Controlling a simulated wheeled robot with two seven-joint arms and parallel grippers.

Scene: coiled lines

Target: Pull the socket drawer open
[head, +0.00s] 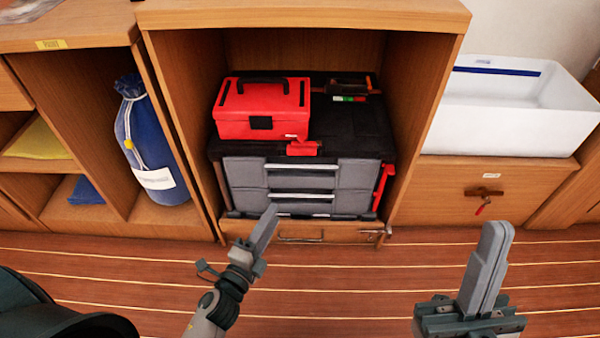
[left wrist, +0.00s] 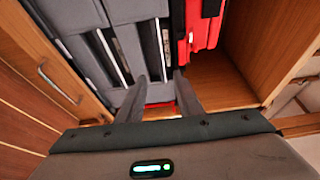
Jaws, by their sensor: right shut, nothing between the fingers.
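A black tool chest (head: 352,135) with grey drawer fronts stands in the open wooden cabinet. Its upper drawer (head: 245,172) and lower drawer (head: 245,196) have silver bar handles and look flush. No label shows which one is the socket drawer. In the left wrist view the drawer fronts (left wrist: 90,52) appear turned, with silver handles (left wrist: 113,56). My left gripper (head: 267,228) is in front of the chest's lower part; its fingers are apart and empty in the left wrist view (left wrist: 162,88). My right gripper (head: 490,250) is shut and empty, away from the chest at the lower right.
A red toolbox (head: 262,112) sits on the chest. A red part (head: 382,185) is at its right side. A wooden drawer (head: 345,232) with a metal handle lies below. Cabinet walls flank the chest. A blue bag (head: 150,140) is left, a white bin (head: 510,110) right.

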